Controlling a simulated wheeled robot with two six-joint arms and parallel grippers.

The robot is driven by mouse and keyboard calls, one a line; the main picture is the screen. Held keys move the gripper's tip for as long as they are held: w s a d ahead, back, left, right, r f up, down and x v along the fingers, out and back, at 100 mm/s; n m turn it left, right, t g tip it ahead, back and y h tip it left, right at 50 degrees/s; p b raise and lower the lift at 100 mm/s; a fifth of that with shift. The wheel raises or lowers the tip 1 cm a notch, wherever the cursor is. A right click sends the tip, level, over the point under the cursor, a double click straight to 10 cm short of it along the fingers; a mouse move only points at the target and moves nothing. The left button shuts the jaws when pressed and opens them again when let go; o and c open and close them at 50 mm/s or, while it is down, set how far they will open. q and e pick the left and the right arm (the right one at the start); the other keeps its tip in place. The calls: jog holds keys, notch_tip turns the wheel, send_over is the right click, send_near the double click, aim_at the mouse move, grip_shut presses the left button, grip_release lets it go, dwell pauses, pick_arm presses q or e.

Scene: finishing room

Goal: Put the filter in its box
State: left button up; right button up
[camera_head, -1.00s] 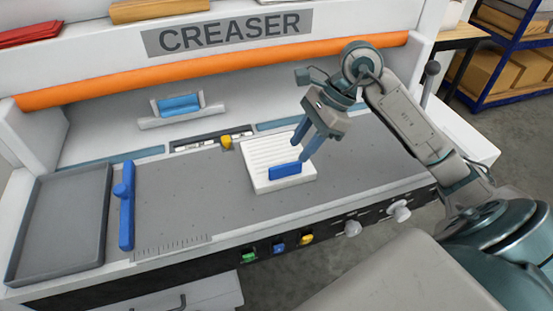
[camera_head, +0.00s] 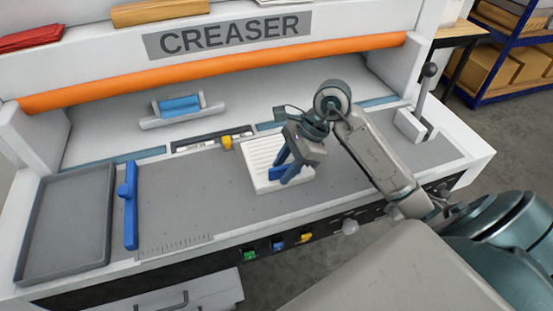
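A white ribbed panel (camera_head: 259,151), which looks like the filter, lies flat on the grey bed of the creaser. A bright blue tab (camera_head: 275,174) stands on its front part, partly hidden by my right gripper. My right gripper (camera_head: 283,173) is low over the panel, its two blue fingers apart, tips close to the tab. I cannot tell whether they touch it. No thing in view is clearly the filter's box. My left gripper is out of view.
A grey tray (camera_head: 32,277) lies at the left, beside a blue bar with a knob (camera_head: 130,215). A white holder with a blue roll (camera_head: 178,106) is at the back. A lever (camera_head: 424,91) stands at the right. The bed between bar and panel is clear.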

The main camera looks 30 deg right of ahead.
grip_shut()
jog(key=shift+r, duration=0.15)
